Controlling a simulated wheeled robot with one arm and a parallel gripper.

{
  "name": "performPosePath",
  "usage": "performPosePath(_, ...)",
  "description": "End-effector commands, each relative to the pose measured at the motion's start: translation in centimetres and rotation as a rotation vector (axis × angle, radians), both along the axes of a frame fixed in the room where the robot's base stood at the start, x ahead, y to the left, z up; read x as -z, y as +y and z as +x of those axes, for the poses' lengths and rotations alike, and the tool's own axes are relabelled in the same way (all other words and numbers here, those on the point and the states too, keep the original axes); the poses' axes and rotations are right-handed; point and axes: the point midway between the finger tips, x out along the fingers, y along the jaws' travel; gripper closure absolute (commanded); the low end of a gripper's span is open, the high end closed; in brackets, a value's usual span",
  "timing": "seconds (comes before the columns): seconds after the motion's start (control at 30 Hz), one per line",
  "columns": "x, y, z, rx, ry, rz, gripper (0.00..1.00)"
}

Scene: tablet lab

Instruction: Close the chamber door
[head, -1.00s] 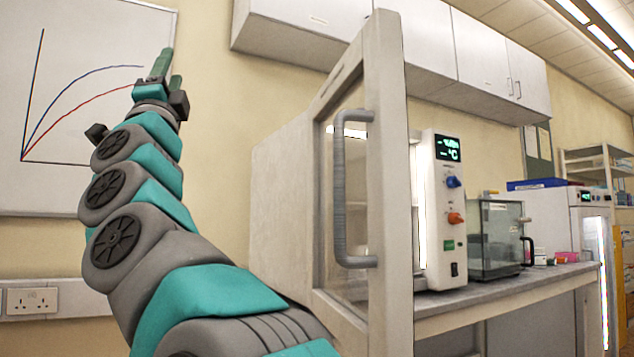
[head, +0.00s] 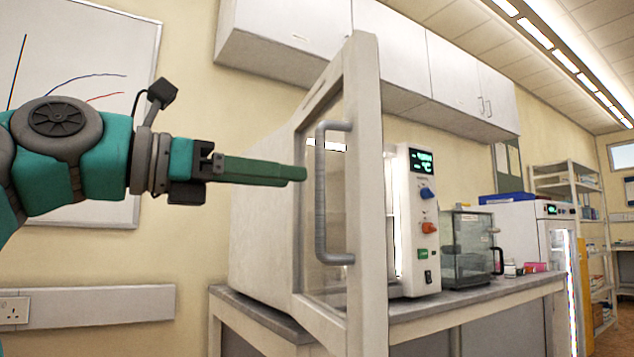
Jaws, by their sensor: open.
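The chamber door (head: 368,200) stands open, swung out from the white chamber (head: 262,225) toward me. It has a pale frame, a glass pane and a grey vertical bar handle (head: 321,195). The control panel (head: 421,172), with a lit display and blue and orange knobs, is uncovered to the right of the door. My gripper (head: 303,174) comes in from the left with its green fingers pointing right. The tips show just left of the handle in the picture; I see no contact. The fingers overlap in this side view, and nothing is held.
The chamber stands on a grey-topped bench (head: 470,306). A small glass-sided box (head: 468,248) stands on it further right. Wall cabinets (head: 300,62) hang above, and a whiteboard (head: 120,150) is behind my arm. The space below my arm looks free.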

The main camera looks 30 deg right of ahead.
Motion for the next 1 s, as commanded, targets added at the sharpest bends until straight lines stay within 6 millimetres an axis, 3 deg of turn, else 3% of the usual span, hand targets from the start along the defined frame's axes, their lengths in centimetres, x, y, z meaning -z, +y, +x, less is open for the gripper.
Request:
performPosePath(0.4, 0.0, -5.8, 0.0, -0.002, 0.000, -0.005, 0.52)
performPosePath(0.73, -0.1, -6.5, 0.0, -0.001, 0.002, -0.006, 0.52)
performPosePath(1.0, -0.1, -6.5, 0.0, -0.001, 0.002, -0.006, 0.82)
